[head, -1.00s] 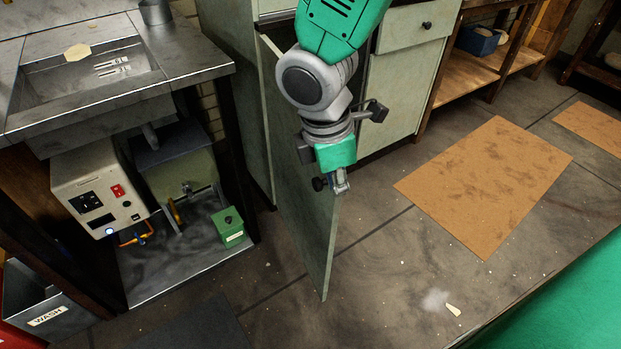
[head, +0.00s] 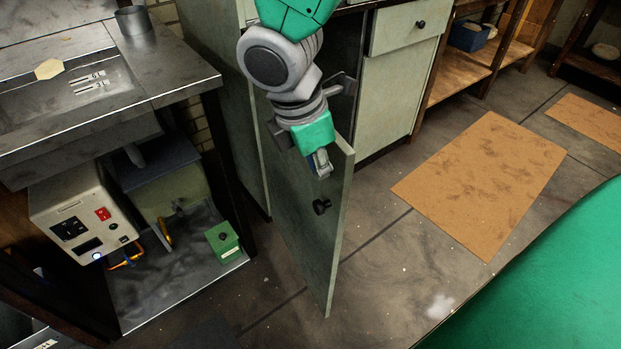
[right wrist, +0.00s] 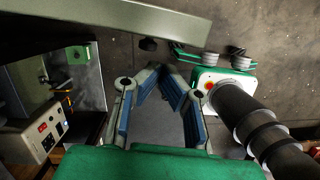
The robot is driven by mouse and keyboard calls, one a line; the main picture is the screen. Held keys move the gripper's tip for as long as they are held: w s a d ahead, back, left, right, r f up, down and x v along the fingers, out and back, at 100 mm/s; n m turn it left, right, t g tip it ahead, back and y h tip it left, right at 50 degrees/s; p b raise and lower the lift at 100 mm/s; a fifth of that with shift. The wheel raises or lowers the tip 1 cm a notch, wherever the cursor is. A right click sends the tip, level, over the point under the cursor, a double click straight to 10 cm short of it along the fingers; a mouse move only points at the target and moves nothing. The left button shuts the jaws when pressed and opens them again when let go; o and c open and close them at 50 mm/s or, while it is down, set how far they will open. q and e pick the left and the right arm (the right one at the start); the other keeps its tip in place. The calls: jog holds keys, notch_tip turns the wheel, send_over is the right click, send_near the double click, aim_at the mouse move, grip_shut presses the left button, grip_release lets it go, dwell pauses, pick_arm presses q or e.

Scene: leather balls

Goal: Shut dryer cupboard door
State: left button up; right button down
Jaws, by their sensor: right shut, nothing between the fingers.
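The pale green cupboard door (head: 300,220) stands open and juts out toward me in the head view. Its round black knob (head: 321,206) is on the face turned to the left, near the free edge. A dark opening (head: 374,55) shows behind my arm in the cupboard. My right gripper (head: 320,171) is shut and empty, by the door's upper free corner, above the knob. In the right wrist view its fingertips (right wrist: 160,72) converge below the door's pale top edge (right wrist: 120,22), with the dark knob (right wrist: 148,44) just beyond them. Contact cannot be told. My left gripper is out of view.
A steel sink bench (head: 190,75) stands on the left, with a cream control box (head: 85,215) and small green box (head: 224,243) below. A drawer (head: 410,25) is beside the opening. Brown mats (head: 480,185) lie on the floor, which is clear right of the door.

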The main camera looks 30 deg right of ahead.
aim_at(335, 209)
jog(key=x, duration=0.1)
jog(key=b+x, duration=0.1)
jog(key=x, duration=0.1)
jog(key=shift+s+d+f, duration=0.3)
jog(key=shift+d, duration=0.1)
jog(key=b+x, duration=0.1)
jog(key=x, duration=0.1)
jog(key=a+b+x, duration=0.1)
jog(key=x, duration=0.2)
jog(key=shift+f, duration=0.15)
jog(key=shift+w+d+f, duration=0.1)
jog(key=shift+d, duration=0.3)
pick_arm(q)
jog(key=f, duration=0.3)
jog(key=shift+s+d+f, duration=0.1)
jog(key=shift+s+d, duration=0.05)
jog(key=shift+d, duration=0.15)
pick_arm(e)
jog(key=shift+d, duration=0.1)
